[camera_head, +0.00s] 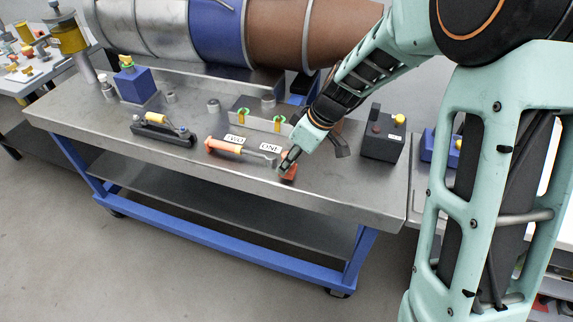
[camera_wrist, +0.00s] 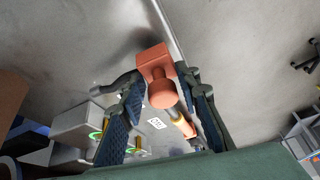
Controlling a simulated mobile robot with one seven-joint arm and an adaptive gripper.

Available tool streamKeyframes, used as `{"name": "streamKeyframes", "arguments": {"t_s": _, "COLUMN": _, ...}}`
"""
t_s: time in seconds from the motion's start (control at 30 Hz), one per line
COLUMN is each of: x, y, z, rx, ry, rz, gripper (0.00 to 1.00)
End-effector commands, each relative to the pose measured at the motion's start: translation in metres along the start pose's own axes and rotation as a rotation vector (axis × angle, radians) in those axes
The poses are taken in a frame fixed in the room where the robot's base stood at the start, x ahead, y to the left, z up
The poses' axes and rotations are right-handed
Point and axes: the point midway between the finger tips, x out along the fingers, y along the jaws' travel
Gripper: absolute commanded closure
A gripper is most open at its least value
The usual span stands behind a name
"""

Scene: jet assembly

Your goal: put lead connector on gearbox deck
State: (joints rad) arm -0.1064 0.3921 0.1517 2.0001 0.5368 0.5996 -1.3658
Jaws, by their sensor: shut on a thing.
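My gripper (camera_head: 289,161) is low over the steel workbench, its fingers closed around an orange-red part (camera_head: 290,173). I take this part as the lead connector; it has a square block and a round knob. In the wrist view the part (camera_wrist: 155,66) shows between the two fingers (camera_wrist: 165,105). I cannot tell whether it touches the bench. No part is clearly marked as the gearbox deck; a grey steel block (camera_head: 254,117) with green and yellow fittings stands behind the gripper.
An orange-handled tool (camera_head: 223,146) lies left of the gripper by the labels TWO and ONE. A black box (camera_head: 382,137) stands right. A black holder (camera_head: 162,132) and a blue block (camera_head: 134,86) stand left. The engine (camera_head: 215,32) is behind. The bench's front strip (camera_head: 190,174) is clear.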

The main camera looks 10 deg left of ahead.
Motion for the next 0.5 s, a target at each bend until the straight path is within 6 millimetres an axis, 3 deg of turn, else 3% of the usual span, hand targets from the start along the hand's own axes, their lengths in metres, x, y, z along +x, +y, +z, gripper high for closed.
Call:
{"name": "streamKeyframes", "arguments": {"t_s": 0.03, "x": 0.0118, "y": 0.0003, "z": 0.0073, "rx": 0.002, "ry": 0.0, "rz": -0.001, "gripper": 0.91}}
{"name": "streamKeyframes", "arguments": {"t_s": 0.1, "x": 0.0152, "y": 0.0008, "z": 0.0099, "rx": 0.002, "ry": 0.001, "rz": 0.0, "gripper": 0.91}}
{"name": "streamKeyframes", "arguments": {"t_s": 0.5, "x": 0.0174, "y": 0.001, "z": 0.0112, "rx": 0.0, "ry": 0.001, "rz": 0.001, "gripper": 0.91}}
